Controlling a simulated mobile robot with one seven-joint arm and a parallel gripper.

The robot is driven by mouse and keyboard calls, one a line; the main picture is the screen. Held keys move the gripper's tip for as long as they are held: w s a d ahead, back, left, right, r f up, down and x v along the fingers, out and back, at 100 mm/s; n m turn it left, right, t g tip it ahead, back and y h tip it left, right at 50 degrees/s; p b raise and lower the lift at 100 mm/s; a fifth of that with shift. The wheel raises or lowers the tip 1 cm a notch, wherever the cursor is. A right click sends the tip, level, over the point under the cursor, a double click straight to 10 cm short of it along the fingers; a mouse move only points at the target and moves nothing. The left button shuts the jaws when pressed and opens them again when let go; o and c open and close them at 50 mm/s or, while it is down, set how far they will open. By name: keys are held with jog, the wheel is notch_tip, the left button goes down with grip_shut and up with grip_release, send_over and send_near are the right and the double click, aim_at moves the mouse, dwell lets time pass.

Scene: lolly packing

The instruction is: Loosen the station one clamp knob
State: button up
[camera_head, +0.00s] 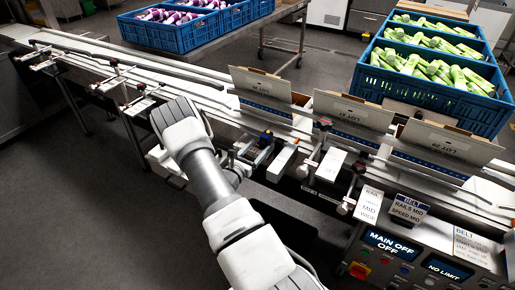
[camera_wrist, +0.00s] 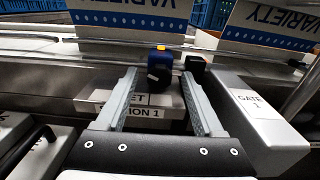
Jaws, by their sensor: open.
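A dark blue and black knob (camera_wrist: 160,72) with an orange mark on top stands behind a grey block (camera_wrist: 98,97) whose partly covered label ends in "ION 1". I take it to be the station one clamp knob; its full label is not readable. My gripper (camera_wrist: 160,80) is open, its two fingers either side of the knob in the wrist view. Nothing is clearly held, and I cannot tell whether the fingers touch it. In the head view the blue-topped knob (camera_head: 266,137) shows beside the conveyor, while my arm largely hides my gripper.
A pale block labelled "GATE 1" (camera_wrist: 262,130) stands close at the right of my gripper. Behind are open cartons (camera_head: 262,82) on the conveyor (camera_head: 195,88). A control panel (camera_head: 410,262) is at lower right. Blue crates (camera_head: 375,85) stand beyond.

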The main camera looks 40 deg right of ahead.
jog(key=shift+d, duration=0.15)
jog(key=shift+c, duration=0.2)
grip_shut()
jog(key=shift+w+n, duration=0.1)
jog(key=shift+n, duration=0.3)
jog(key=n, duration=0.3)
jog(key=shift+n+b, duration=0.3)
jog(key=shift+n, duration=0.1)
jog(key=n, duration=0.5)
jog(key=shift+w+f+n+p, duration=0.1)
jog(key=shift+n+p, duration=0.2)
